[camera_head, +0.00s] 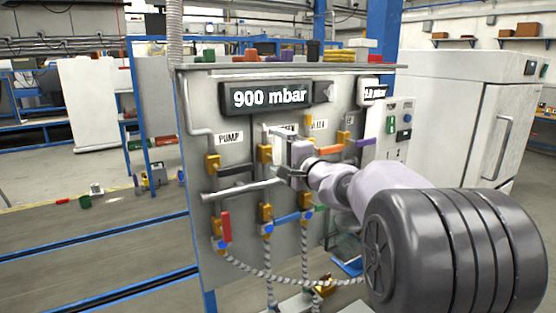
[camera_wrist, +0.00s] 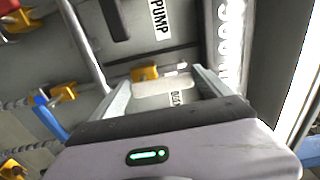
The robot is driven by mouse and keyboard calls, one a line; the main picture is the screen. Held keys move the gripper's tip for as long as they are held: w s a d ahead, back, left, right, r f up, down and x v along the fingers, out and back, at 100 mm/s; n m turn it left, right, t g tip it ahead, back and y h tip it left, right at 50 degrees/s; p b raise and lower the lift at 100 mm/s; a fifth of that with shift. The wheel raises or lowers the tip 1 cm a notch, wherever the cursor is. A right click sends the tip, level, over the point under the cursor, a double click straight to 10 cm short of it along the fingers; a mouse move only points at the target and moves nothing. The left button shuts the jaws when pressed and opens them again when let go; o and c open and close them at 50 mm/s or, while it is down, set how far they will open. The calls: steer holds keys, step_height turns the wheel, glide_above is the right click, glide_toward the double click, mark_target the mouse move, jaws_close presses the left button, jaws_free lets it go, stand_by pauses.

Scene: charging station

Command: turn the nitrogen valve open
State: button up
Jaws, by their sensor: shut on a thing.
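My gripper (camera_head: 278,152) is at the middle of the upper valve row on the grey panel (camera_head: 215,265). A brass valve body (camera_head: 265,154) shows at its fingertips. In the wrist view the same brass body (camera_wrist: 145,73) lies just beyond my gripper (camera_wrist: 162,84). A pale, cream piece (camera_wrist: 165,95) with partly readable lettering shows between the two fingers. I take my gripper as shut on the nitrogen valve's handle, but the grip itself is mostly hidden. The label behind my gripper is largely covered, so its name cannot be read in full.
The pump valve's black handle (camera_head: 237,170) is to the left. Orange (camera_head: 333,149) and purple (camera_head: 363,142) handles are to the right. Red (camera_head: 226,227) and blue (camera_head: 287,217) handles sit below. A display (camera_head: 270,95) above reads 900 mbar. A pipe (camera_head: 240,190) runs close below my gripper.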

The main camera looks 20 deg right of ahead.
stand_by(0.4)
steer(key=o, duration=1.8)
steer(key=shift+o, duration=0.2)
steer(key=s+d+p, duration=0.1)
steer(key=s+d, duration=0.2)
steer(key=s, duration=1.4)
steer(key=shift+d, duration=0.15)
